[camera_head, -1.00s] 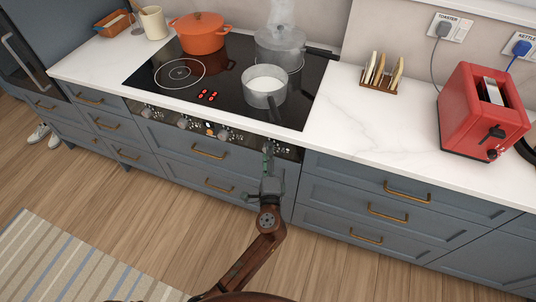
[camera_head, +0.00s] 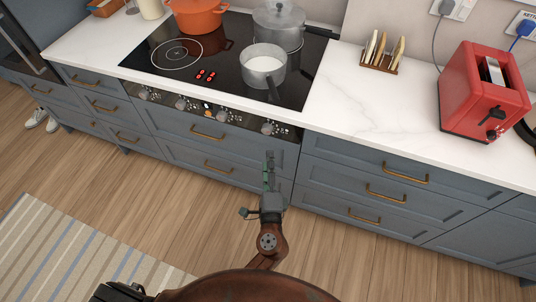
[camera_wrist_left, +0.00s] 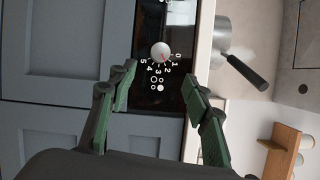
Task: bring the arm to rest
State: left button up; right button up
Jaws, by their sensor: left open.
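My left gripper (camera_head: 268,172) is in front of the blue-grey drawers, below the cooktop's control panel, and apart from them. In the left wrist view its two green-padded fingers (camera_wrist_left: 160,88) stand wide apart with nothing between them. Beyond the fingertips that view shows a round stove knob (camera_wrist_left: 160,51) with numbers around it on the black panel. The left arm reaches forward from my body at the bottom of the head view. My right gripper does not show clearly; a dark part of my body is at the bottom left.
The cooktop (camera_head: 220,88) holds a small pan of white liquid (camera_head: 263,66), a lidded grey pot (camera_head: 279,27) and an orange pot (camera_head: 197,14). A toast rack (camera_head: 381,54) and red toaster (camera_head: 483,92) stand on the white counter. The wooden floor (camera_head: 170,200) is open beside a striped rug (camera_head: 75,260).

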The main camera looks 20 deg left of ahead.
pick_arm(q)
jog(key=shift+s, duration=0.1)
dwell(0.5)
